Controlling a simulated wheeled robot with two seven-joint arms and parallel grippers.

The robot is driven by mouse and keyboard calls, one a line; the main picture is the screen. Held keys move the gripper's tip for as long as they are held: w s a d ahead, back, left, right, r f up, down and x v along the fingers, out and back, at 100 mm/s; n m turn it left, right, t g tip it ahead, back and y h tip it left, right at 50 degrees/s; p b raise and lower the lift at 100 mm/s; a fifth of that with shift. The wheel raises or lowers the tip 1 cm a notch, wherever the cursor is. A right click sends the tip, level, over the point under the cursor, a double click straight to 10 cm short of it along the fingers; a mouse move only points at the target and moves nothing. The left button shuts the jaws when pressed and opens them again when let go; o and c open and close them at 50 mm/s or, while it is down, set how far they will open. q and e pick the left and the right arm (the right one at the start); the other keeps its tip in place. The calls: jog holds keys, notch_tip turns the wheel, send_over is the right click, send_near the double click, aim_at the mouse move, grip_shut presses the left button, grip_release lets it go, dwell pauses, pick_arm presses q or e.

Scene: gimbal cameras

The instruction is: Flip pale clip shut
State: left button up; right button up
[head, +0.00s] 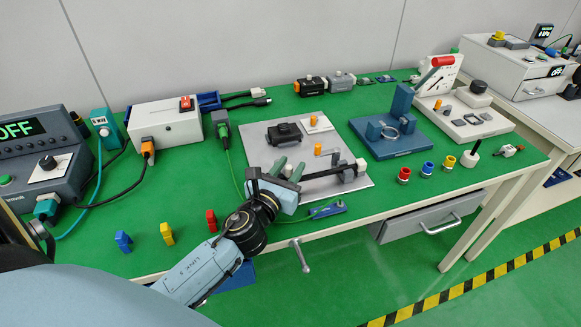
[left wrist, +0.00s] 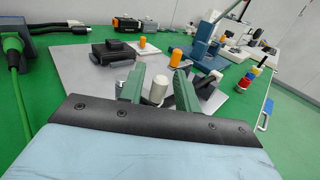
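My left gripper (head: 288,168) is over the left part of the grey plate (head: 352,192). Its two green fingers are apart in the left wrist view (left wrist: 159,88). A pale rounded peg (left wrist: 157,91), perhaps the handle of the pale clip, stands between them with a narrow gap on each side. The gripper and wrist hide its base and much of the clip in the head view. A dark bar (head: 327,174) runs right from near the gripper to a small block with a white end (head: 361,165). My right gripper is in neither view.
On the plate are a black box (head: 284,133) and an orange-knobbed pale fixture (head: 318,124). A blue stand (head: 392,135) is to the right. A blue tool (head: 327,210) lies near the front edge. A green cable (head: 230,165) runs at left.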

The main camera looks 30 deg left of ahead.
pick_arm(q)
grip_shut()
jog(key=shift+s+a+m+h+p, duration=0.2)
jog(key=shift+m+h, duration=0.2)
jog(key=shift+h, duration=0.25)
jog(key=shift+s+a+m+h+p, duration=0.1)
jog(key=shift+m+h+p, duration=0.1)
jog(key=shift+m+h, duration=0.35)
jog(key=shift+s+m+h, duration=0.25)
jog(key=shift+m+h, duration=0.3)
jog(key=shift+h, duration=0.65)
jog(key=shift+o, duration=0.6)
grip_release()
jog(key=shift+s, duration=0.1)
